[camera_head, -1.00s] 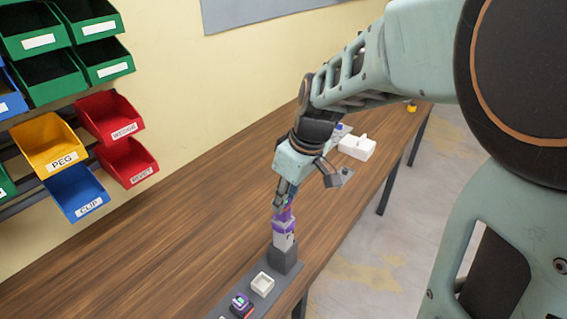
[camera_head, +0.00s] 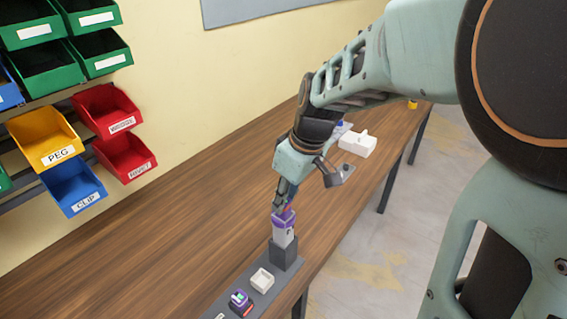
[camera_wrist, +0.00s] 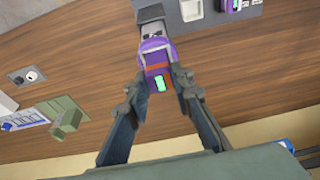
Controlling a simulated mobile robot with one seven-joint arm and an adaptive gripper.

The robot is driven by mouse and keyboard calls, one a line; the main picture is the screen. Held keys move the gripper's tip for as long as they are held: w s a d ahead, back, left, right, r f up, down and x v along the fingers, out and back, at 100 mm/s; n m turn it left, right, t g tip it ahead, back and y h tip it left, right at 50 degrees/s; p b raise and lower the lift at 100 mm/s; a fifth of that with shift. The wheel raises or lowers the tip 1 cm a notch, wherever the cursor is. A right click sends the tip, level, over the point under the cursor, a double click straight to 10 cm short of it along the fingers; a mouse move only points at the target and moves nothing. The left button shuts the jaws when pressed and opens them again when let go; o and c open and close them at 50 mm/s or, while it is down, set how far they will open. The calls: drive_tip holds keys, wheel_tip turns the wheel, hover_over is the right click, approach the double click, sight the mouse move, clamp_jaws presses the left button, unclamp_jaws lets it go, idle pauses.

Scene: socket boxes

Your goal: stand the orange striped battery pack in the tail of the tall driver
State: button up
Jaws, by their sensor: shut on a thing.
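The tall driver (camera_head: 284,240) stands upright in a dark grey block (camera_head: 285,257) near the bench's front edge, its pale body topped by a purple tail. In the wrist view the purple tail (camera_wrist: 154,50) faces me. The battery pack (camera_wrist: 160,84), with an orange band and a green patch, is at the tail, in line with it. My gripper (camera_wrist: 161,80) is shut on the pack from both sides. In the head view my gripper (camera_head: 281,208) is just above the driver and mostly hides the pack. How deep the pack sits cannot be told.
A grey strip (camera_head: 219,309) beside the block carries a white square tray (camera_head: 262,281) and another purple pack (camera_head: 239,298). A white box (camera_head: 357,145) stands farther along the bench. Labelled bins (camera_head: 48,140) hang at left. The bench's middle is clear.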

drive_tip(key=shift+f, duration=0.1)
drive_tip(key=shift+f+b, duration=0.55)
drive_tip(key=shift+b, duration=0.05)
drive_tip(key=o, duration=1.1)
drive_tip(key=v, duration=0.7)
drive_tip(key=shift+r, duration=0.25)
drive_tip(key=shift+d, duration=0.1)
